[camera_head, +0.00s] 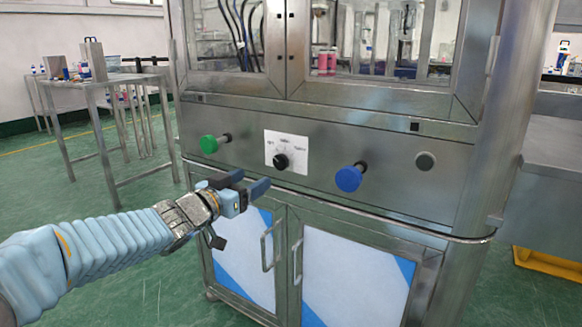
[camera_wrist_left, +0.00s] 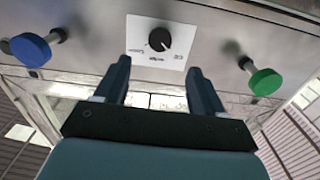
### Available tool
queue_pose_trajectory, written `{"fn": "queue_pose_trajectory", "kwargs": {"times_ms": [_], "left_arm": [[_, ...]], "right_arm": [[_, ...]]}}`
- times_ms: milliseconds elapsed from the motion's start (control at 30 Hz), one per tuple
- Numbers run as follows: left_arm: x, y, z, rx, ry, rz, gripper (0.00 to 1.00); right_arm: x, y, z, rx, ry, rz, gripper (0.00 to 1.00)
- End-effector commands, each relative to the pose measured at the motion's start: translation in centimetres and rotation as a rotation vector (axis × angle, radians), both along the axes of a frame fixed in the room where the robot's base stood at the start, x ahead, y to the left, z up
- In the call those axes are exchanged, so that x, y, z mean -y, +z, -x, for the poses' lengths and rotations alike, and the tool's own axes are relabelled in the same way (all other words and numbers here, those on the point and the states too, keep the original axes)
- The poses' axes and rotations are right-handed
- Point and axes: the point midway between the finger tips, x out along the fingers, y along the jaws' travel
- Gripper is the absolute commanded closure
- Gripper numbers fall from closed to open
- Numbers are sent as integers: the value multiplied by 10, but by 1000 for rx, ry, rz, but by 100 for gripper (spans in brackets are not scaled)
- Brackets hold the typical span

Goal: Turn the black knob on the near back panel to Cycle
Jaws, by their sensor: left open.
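The black knob (camera_head: 281,161) sits on a white label plate (camera_head: 272,140) on the machine's steel panel. The label words are too small to read surely, and I cannot tell which one the knob points at. My left gripper (camera_head: 250,183) is open and empty, in front of the panel, a little below and left of the knob. In the left wrist view, which is upside down, the knob (camera_wrist_left: 159,39) lies beyond the gap between the open fingertips (camera_wrist_left: 158,68), apart from them. My right gripper does not show.
A green button (camera_head: 209,144) sticks out left of the knob, and a blue one (camera_head: 349,179) to its right. A dark round fitting (camera_head: 425,161) is farther right. Below are cabinet doors with handles (camera_head: 297,262). A steel table (camera_head: 110,80) stands at the left.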

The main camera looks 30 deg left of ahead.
Motion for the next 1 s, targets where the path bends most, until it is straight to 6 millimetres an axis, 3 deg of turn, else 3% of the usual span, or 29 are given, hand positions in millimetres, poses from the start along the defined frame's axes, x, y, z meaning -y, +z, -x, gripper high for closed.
{"fn": "queue_pose_trajectory", "kwargs": {"times_ms": [300, 500, 700, 933, 1000], "left_arm": [[6, -3, -74, -2, -2, 1, 31], [9, -2, -106, -1, -2, 1, 31], [10, -1, -118, -1, 0, 1, 31], [10, -1, -119, -1, 0, 1, 31], [10, -1, -119, -1, 0, 1, 40]], "right_arm": [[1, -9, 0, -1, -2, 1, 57], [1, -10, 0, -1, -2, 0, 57], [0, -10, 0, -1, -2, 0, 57], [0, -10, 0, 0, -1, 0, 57], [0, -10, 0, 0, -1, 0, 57]]}}
